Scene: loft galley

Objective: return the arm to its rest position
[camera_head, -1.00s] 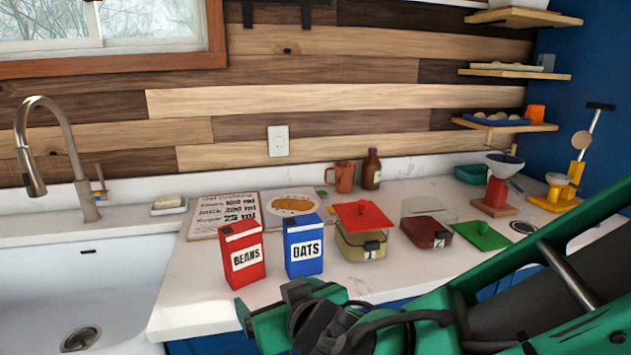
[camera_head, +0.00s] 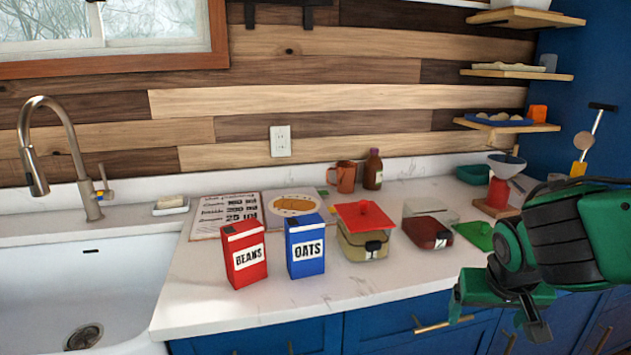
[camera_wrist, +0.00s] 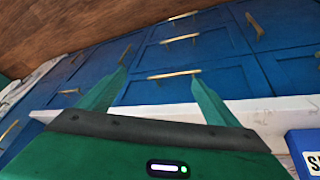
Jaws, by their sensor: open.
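My green and black arm reaches in from the right edge in the head view. My gripper (camera_head: 495,312) hangs in front of the counter's front edge at the right, close to the blue cabinet fronts. In the wrist view my gripper (camera_wrist: 158,95) shows two green fingers spread wide apart with nothing between them. Behind the gap are blue drawers (camera_wrist: 190,55) with brass handles. No object is held.
A green lid (camera_head: 474,235) lies near my arm. The sink (camera_head: 75,280) is at left.

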